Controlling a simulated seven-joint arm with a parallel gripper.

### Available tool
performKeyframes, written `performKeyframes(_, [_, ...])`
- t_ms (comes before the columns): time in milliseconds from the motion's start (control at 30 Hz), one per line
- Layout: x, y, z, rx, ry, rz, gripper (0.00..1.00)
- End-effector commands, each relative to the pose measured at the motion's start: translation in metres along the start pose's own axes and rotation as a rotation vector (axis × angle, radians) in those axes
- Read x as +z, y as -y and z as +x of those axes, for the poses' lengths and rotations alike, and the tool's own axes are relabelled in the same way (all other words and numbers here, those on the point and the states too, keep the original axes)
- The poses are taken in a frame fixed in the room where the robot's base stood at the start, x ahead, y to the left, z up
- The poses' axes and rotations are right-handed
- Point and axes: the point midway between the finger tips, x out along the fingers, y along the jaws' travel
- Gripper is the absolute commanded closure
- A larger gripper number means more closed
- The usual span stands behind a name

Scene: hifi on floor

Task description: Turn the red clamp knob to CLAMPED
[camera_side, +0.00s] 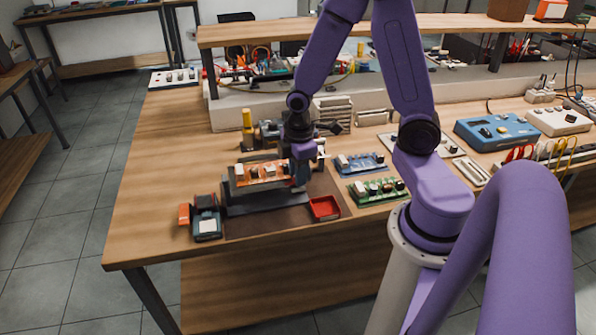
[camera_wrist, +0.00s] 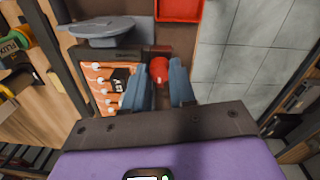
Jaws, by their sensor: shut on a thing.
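The red clamp knob (camera_wrist: 160,68) shows in the wrist view between the blue-grey fingertips of my gripper (camera_wrist: 161,80). The fingers are shut on it, one on each side. The knob sits at the end of a dark board holder (camera_side: 240,187) that carries an orange circuit board (camera_side: 262,173); the board also shows in the wrist view (camera_wrist: 100,75). In the side view my gripper (camera_side: 300,178) is at the right end of the holder and hides the knob. I cannot read a CLAMPED mark or tell the knob's turn angle.
A red tray (camera_side: 324,208) lies just right of the holder. A dark device with a pale screen (camera_side: 207,224) stands at its left. Green (camera_side: 377,189) and blue (camera_side: 360,163) boards lie to the right. The wooden table (camera_side: 160,170) is clear at the left.

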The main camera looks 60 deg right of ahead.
Motion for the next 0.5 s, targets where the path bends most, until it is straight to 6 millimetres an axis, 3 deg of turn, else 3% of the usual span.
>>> performKeyframes(267, [0.0,0.0003,-0.0002,-0.001,0.004,0.056,1.0])
performKeyframes(500, [0.0,0.0003,-0.0004,-0.001,0.012,0.216,1.0])
